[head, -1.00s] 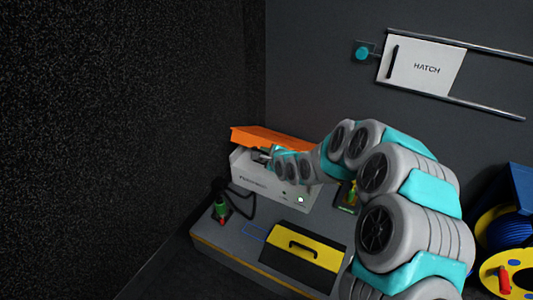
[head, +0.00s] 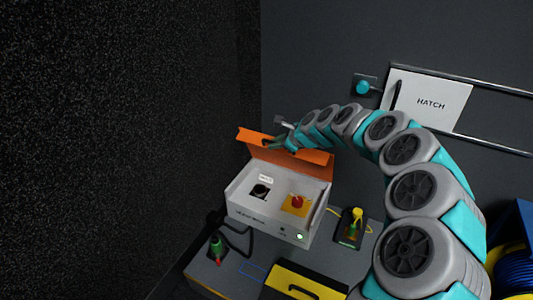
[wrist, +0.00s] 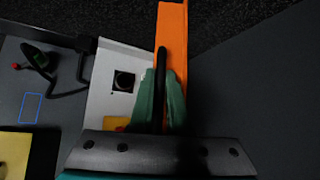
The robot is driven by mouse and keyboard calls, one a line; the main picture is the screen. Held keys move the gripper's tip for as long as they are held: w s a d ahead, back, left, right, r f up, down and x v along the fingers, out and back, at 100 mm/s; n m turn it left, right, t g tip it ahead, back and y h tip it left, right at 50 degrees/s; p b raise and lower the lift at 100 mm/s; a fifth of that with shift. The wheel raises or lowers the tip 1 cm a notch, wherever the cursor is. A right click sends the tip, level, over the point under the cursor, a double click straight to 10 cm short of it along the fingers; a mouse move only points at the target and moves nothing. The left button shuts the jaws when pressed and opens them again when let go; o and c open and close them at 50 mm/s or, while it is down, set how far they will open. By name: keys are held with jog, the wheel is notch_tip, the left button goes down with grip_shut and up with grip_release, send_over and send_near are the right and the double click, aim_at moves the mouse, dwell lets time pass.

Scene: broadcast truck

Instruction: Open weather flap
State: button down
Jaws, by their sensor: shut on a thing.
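The orange weather flap (head: 312,158) stands raised at the back of a white box (head: 262,216), which is open at the top. Inside the box are a black round socket (head: 260,191) and a red knob on a yellow plate (head: 297,204). My gripper (head: 271,143) is at the flap's upper left part. In the wrist view, its green fingers (wrist: 161,88) are closed around a dark bar on the orange flap (wrist: 172,40). My fingers hide part of the flap.
A white sliding hatch (head: 428,100) on rails and a teal button (head: 363,88) are on the back wall. A green plug (head: 216,246), a yellow-black case (head: 303,282) and a yellow-green switch (head: 352,225) are around the box. A dark wall closes off the left.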

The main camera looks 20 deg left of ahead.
jog(key=shift+w+d+r+p, duration=0.2)
jog(key=shift+w+r+p, duration=0.5)
jog(key=shift+w, duration=1.4)
jog(key=shift+w+d+r+p, duration=0.25)
jog(key=shift+w+r+p, duration=0.45)
jog(key=shift+w, duration=1.35)
jog(key=shift+w+d+r+p, duration=0.2)
jog(key=shift+w+r+p, duration=0.5)
jog(key=shift+w, duration=1.4)
jog(key=shift+f, duration=0.2)
jog(key=c, duration=1.1)
grip_release()
jog(key=shift+c, duration=0.2)
jog(key=shift+o, duration=1.3)
jog(key=shift+s+r, duration=0.1)
jog(key=v, duration=0.7)
jog(key=shift+d+r, duration=0.2)
jog(key=shift+r, duration=0.05)
jog(key=shift+s, duration=0.1)
